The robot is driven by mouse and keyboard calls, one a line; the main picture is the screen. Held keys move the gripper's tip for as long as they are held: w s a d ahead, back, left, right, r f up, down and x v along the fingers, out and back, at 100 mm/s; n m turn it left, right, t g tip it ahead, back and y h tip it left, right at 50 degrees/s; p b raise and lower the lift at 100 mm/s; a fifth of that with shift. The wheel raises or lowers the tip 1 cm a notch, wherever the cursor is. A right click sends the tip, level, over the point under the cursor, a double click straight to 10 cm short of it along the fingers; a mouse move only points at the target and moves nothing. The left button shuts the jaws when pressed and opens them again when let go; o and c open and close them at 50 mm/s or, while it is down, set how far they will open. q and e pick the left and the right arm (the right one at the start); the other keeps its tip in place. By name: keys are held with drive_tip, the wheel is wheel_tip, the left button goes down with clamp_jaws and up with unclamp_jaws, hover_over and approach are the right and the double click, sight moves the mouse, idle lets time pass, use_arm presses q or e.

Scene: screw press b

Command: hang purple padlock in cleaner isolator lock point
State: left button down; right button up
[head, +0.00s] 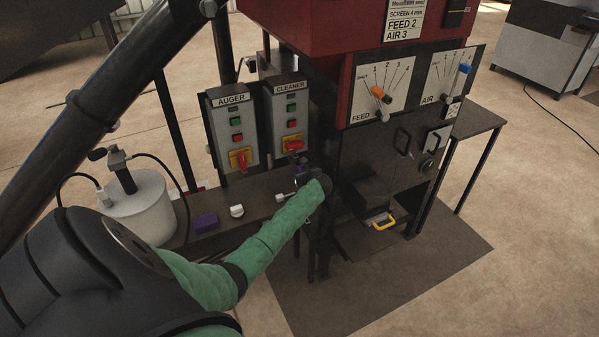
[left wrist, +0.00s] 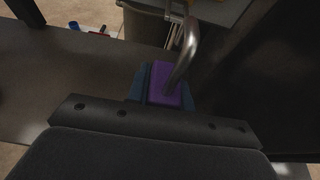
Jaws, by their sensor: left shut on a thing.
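My left gripper (left wrist: 168,88) is shut on the purple padlock (left wrist: 171,86), gripping its body between two bluish fingers. The padlock's steel shackle rises away from the fingers in the left wrist view and looks closed or nearly so; its end is hard to tell. In the head view my green-sleeved left arm mostly hides the gripper (head: 306,177), and only a little purple of the padlock (head: 302,169) shows. The cleaner isolator (head: 293,146), with a red handle on a yellow plate, is at the bottom of the CLEANER box (head: 287,110), just above the gripper. Its lock point is too small to make out. My right gripper is out of view.
The AUGER box (head: 232,128) stands left of it with its own red isolator (head: 241,160). A purple block (head: 205,222) and a white knob-like piece (head: 237,211) lie on the dark shelf. The red machine and dark post stand close on the right.

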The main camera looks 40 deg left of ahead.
use_arm(q)
drive_tip(key=shift+w+a, duration=0.2)
drive_tip(key=shift+a, duration=0.25)
drive_tip(key=shift+w+a, duration=0.3)
drive_tip(key=shift+a, duration=0.35)
drive_tip(key=shift+w+a, duration=0.1)
drive_tip(key=shift+a, duration=0.2)
drive_tip(key=shift+p, duration=0.55)
idle(0.6)
drive_tip(key=shift+w+a, duration=0.1)
drive_tip(key=shift+a, duration=0.15)
drive_tip(key=shift+w+a, duration=0.15)
drive_tip(key=shift+a, duration=0.15)
drive_tip(key=shift+a, duration=0.15)
drive_tip(key=shift+f, duration=0.2)
drive_tip(key=shift+f+b, duration=0.45)
drive_tip(key=shift+f, duration=0.05)
